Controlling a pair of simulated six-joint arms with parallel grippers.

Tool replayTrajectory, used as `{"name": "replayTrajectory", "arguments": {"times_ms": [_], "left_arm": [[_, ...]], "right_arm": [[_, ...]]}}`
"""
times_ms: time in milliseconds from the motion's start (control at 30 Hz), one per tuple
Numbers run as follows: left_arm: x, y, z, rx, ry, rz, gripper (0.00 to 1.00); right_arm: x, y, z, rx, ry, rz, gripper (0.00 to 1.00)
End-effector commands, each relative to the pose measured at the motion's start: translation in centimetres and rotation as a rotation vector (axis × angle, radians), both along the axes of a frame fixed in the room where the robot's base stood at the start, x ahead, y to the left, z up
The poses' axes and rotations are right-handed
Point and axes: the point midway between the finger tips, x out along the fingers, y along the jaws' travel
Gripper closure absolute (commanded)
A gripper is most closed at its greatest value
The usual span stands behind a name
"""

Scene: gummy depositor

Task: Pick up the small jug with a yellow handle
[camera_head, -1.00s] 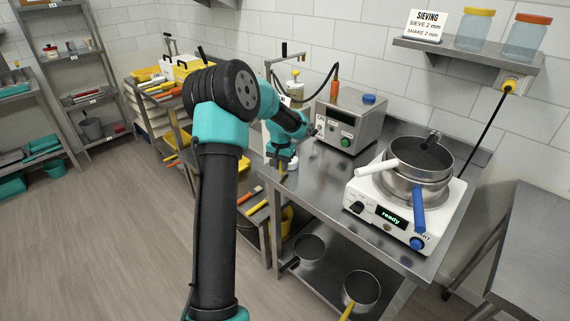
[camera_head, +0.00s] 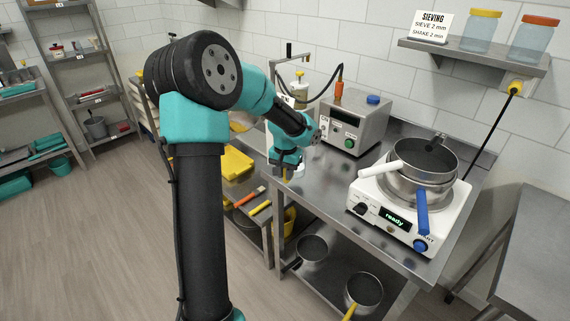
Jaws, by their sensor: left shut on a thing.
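My left gripper (camera_head: 285,172) points down at the left end of the steel bench (camera_head: 330,190), in front of the white stand. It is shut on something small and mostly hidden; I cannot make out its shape. No small jug with a yellow handle can be clearly told in view. A steel pan (camera_head: 362,291) with a yellow handle lies on the bench's lower shelf, well below the gripper. My right gripper is not in view.
A hot plate (camera_head: 410,215) reading "ready" carries stacked pans with white and blue handles. A steel control box (camera_head: 353,122) stands behind. Another pan (camera_head: 312,248) is on the lower shelf. A yellow tray (camera_head: 236,163) lies left of the bench. The bench middle is clear.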

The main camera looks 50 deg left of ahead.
Motion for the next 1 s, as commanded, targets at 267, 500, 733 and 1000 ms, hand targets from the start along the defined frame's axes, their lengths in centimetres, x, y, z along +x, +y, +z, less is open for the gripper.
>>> {"name": "replayTrajectory", "arguments": {"times_ms": [267,500,733,1000], "left_arm": [[-3.4,-3.9,0.6,0.0,-0.001,-0.002,1.0],[-4.3,-4.9,0.6,0.0,-0.001,-0.001,1.0],[-4.3,-4.9,0.6,0.0,-0.001,0.0,1.0],[-4.2,-4.9,0.6,0.0,0.0,0.0,0.88]], "right_arm": [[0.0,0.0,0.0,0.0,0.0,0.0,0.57],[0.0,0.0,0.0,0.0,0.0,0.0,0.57],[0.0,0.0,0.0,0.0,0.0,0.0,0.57],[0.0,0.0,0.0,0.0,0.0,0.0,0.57]]}}
